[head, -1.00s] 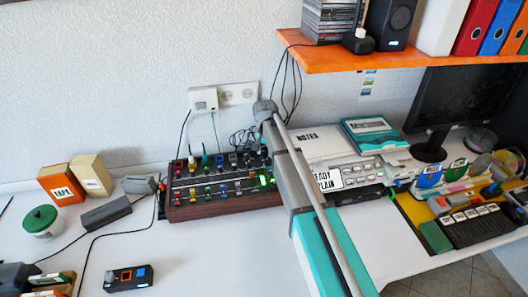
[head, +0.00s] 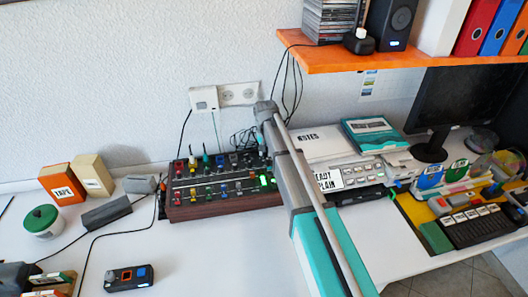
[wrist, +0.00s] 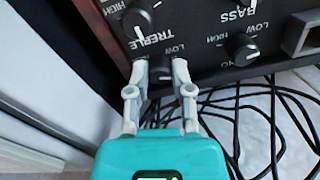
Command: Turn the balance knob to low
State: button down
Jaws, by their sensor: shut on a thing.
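In the wrist view a black panel (wrist: 195,28) carries several dark round knobs with white pointer lines and LOW and HIGH marks. My gripper (wrist: 161,75) has its two pale fingers closed on either side of a small dark knob (wrist: 160,73) just below the word TREBLE. The fingers hide much of this knob and its pointer, and I cannot read a balance label. Another knob (wrist: 243,48) sits to its right, below the word BASS, and a third knob (wrist: 138,18) is at the upper left. In the head view my gripper is hidden behind my arm.
Loose black cables (wrist: 268,110) lie close beside the panel and my gripper. In the head view a wood-fronted mixer (head: 225,206) stands left of my arm, with notes and a grey keyed device (head: 350,172) to the right. An orange shelf (head: 385,57) hangs above.

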jog(key=n, duration=0.4)
jog(key=shift+n, duration=0.4)
jog(key=c, duration=0.8)
grip_release()
jog(key=shift+r, duration=0.15)
